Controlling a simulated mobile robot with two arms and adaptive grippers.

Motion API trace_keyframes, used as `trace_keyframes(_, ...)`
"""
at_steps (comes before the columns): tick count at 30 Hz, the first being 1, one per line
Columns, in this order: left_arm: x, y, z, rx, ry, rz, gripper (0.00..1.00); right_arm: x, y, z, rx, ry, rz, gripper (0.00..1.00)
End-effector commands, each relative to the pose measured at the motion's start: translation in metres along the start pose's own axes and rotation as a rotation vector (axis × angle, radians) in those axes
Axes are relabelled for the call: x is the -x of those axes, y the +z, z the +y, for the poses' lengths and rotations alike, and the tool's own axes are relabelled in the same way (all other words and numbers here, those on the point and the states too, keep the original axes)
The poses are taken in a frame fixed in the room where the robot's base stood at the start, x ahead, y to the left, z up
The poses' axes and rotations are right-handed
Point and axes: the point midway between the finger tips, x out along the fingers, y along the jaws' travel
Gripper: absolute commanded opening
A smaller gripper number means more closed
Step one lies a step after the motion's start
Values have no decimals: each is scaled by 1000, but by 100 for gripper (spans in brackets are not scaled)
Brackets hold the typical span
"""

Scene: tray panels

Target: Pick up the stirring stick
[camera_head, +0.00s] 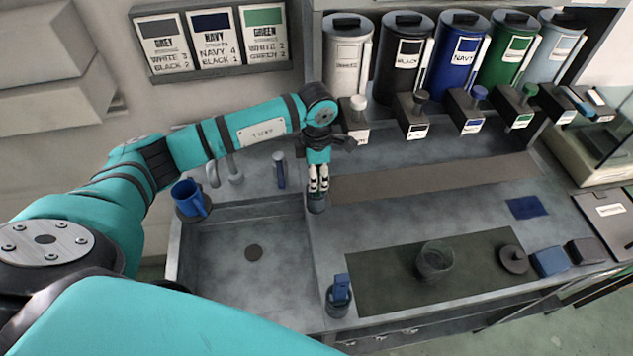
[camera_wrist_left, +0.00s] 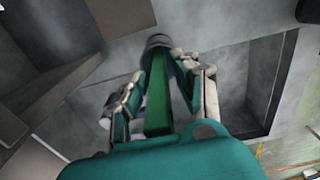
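My left gripper (camera_head: 318,190) points down in the head view, just above a small dark round holder (camera_head: 316,205) at the right edge of the sink. In the left wrist view my left gripper (camera_wrist_left: 164,52) has its fingers on both sides of a long narrow green piece (camera_wrist_left: 158,100). This may be the stirring stick, but I cannot tell it surely from a part of the gripper. A grey round end (camera_wrist_left: 158,41) lies beyond the fingertips. Whether the fingers touch anything is unclear. My right gripper is not in view.
A blue mug (camera_head: 188,198) stands left of the sink (camera_head: 225,285). A dark cup with a blue item (camera_head: 340,298) stands at the front. Several paint dispensers (camera_head: 402,65) line the back.

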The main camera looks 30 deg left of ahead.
Motion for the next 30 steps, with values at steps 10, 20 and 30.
trace_keyframes(10, 1, 0, 0, 1, 0, 0, 0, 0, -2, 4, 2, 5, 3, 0)
trace_keyframes(20, 10, 0, 2, 2, 3, -3, 0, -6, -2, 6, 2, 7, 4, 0)
trace_keyframes(30, 74, 0, 1, 0, 5, -3, 0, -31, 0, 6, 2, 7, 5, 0)
